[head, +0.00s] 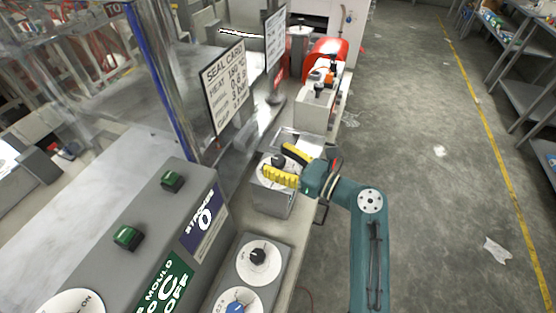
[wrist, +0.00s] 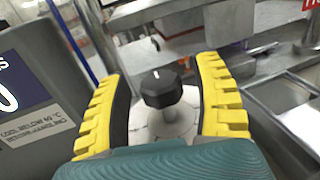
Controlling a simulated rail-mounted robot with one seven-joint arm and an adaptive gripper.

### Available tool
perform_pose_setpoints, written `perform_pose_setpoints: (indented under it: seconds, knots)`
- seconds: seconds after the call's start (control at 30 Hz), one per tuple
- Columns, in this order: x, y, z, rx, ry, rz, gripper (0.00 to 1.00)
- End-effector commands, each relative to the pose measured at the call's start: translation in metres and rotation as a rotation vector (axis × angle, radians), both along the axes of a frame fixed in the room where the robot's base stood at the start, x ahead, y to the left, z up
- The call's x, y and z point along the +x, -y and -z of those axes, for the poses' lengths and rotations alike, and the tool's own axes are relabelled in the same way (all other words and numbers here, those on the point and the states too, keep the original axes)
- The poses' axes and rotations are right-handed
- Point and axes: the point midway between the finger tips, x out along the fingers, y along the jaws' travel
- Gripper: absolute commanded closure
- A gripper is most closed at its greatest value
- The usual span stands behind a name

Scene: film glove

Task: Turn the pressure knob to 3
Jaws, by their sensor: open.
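A black knob (head: 278,161) on a white dial tops a grey box (head: 270,200) beside the bench's right edge. I cannot read its label or setting. In the wrist view the black knob (wrist: 161,88) stands between the two yellow fingers of my gripper (wrist: 160,75), with a visible gap on each side. My gripper (head: 277,162) is open around the knob in the head view and does not appear to grip it. The white dial (wrist: 170,125) is partly hidden by the fingers and the gripper body.
A grey panel (head: 150,215) with green switches stands at the left. Two more dials, one with a black knob (head: 257,255) and one with a blue knob (head: 238,307), sit in front. A seal card (head: 226,90) stands behind.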

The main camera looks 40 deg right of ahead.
Motion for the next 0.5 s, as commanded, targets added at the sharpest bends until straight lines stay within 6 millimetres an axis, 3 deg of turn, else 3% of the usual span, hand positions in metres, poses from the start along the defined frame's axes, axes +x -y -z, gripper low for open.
perform_pose_setpoints:
  seconds: [0.17, 0.5]
  knots:
    - [-0.0003, 0.0001, -0.0001, 0.0, 0.0, 0.0, 0.37]
    - [-0.0005, 0.0001, -0.0001, 0.0, 0.0, 0.0, 0.99]
